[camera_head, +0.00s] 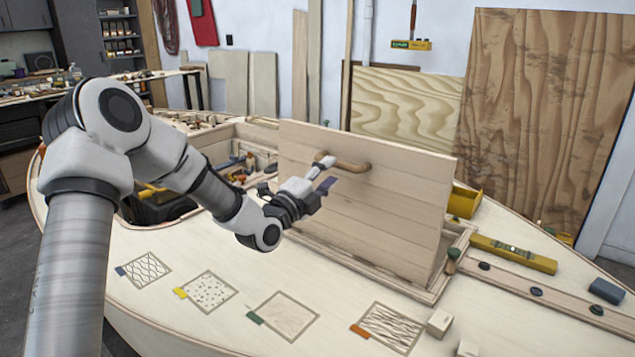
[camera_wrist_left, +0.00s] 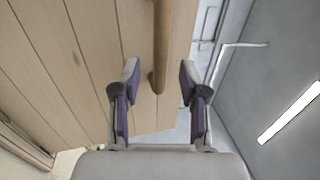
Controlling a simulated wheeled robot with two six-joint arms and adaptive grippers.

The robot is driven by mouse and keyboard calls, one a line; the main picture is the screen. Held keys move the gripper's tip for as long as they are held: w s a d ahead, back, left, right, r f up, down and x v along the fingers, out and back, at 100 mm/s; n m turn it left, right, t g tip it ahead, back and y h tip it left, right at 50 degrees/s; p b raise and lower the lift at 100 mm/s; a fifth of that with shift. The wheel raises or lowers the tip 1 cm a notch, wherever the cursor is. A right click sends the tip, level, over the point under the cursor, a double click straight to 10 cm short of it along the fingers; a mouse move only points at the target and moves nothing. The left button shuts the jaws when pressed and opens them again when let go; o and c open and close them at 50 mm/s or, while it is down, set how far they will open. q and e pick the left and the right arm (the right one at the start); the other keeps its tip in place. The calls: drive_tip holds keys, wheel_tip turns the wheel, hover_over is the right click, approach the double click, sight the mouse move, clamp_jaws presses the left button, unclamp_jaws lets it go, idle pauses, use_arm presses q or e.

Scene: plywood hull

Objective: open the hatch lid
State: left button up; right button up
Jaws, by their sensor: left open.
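The hatch lid (camera_head: 375,205) is a plywood panel standing steeply raised above its frame (camera_head: 435,285) in the hull deck. A wooden bar handle (camera_head: 352,166) is on the lid's near face. My left gripper (camera_head: 327,174) is at the left end of the handle, with its fingers open. In the left wrist view, the handle (camera_wrist_left: 161,45) runs between the two spread fingertips of the gripper (camera_wrist_left: 159,76), with a gap on each side. The lid's planks (camera_wrist_left: 70,60) fill the left of that view. My right gripper is not in view.
A yellow spirit level (camera_head: 513,254) and a dark block (camera_head: 606,291) lie on the deck to the right. A yellow bin (camera_head: 464,201) stands behind the lid. Sample patches line the front deck. An open compartment with tools (camera_head: 235,168) is left of the lid.

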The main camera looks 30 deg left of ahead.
use_arm(q)
drive_tip(key=d+v, duration=0.1)
drive_tip(key=v, duration=1)
drive_tip(key=shift+s+a, duration=0.45)
drive_tip(key=shift+s, duration=0.05)
drive_tip(key=shift+r, duration=0.1)
